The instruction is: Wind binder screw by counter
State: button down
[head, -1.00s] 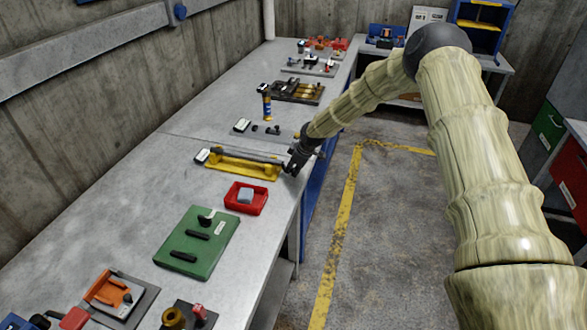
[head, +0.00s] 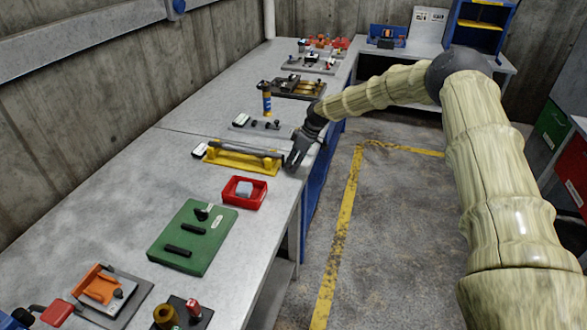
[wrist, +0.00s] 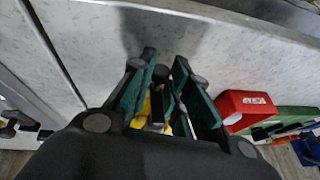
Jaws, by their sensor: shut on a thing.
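The yellow binder (head: 240,162) lies across the bench with a grey bar, which seems to be its screw (head: 245,150), along its top. A small white box with a dark edge, perhaps the counter (head: 199,150), sits at its left end. My gripper (head: 292,160) is at the binder's right end, by the bench's front edge, and is shut on the screw's end. In the wrist view my gripper (wrist: 163,80) has its green-padded fingers on either side of a small part, with yellow of the binder (wrist: 146,108) below. The fingers hide most of the gripped end.
A red tray (head: 258,195) with a grey block stands just nearer on the bench, and it shows in the wrist view (wrist: 240,106). A green board (head: 190,255) lies nearer still. A blue-and-yellow canister (head: 266,100) and small fittings stand beyond the binder. The floor to the right is clear.

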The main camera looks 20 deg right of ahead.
jog(key=shift+s+f+g+y+b, duration=0.1)
jog(key=shift+g+y+b, duration=0.2)
jog(key=shift+g+b, duration=0.25)
jog(key=c, duration=1.3)
grip_release()
jog(key=shift+s+d, duration=0.1)
jog(key=shift+c, duration=0.2)
jog(key=shift+r, duration=0.25)
